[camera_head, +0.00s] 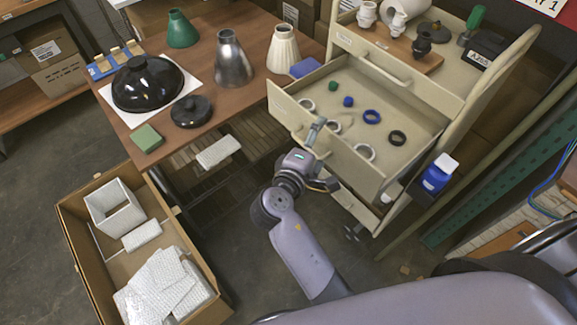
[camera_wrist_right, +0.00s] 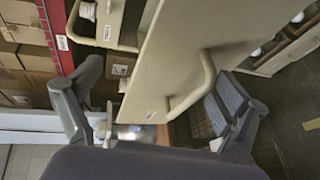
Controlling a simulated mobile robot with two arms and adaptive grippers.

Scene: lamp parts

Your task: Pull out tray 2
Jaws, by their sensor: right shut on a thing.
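A cream tray (camera_head: 335,152) stands pulled out from the cream cabinet (camera_head: 440,98), below a closed upper tray (camera_head: 385,69). It is most likely tray 2, but I cannot read its label. Several rings and small caps lie inside it. My right gripper (camera_head: 314,131) is at the open tray's front and shut on its handle. In the right wrist view the tray front (camera_wrist_right: 165,55) and its curved handle (camera_wrist_right: 200,88) lie between the two fingers of my right gripper (camera_wrist_right: 152,108). The exact finger contact is hard to see. My left gripper is not in view.
A wooden table (camera_head: 200,52) with a black dome (camera_head: 147,84), cones and a green box stands left of the cabinet. A cardboard box (camera_head: 70,212) with white packing pieces is on the floor at left. A blue bottle (camera_head: 436,178) is beside the open tray. Floor shows in front of it.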

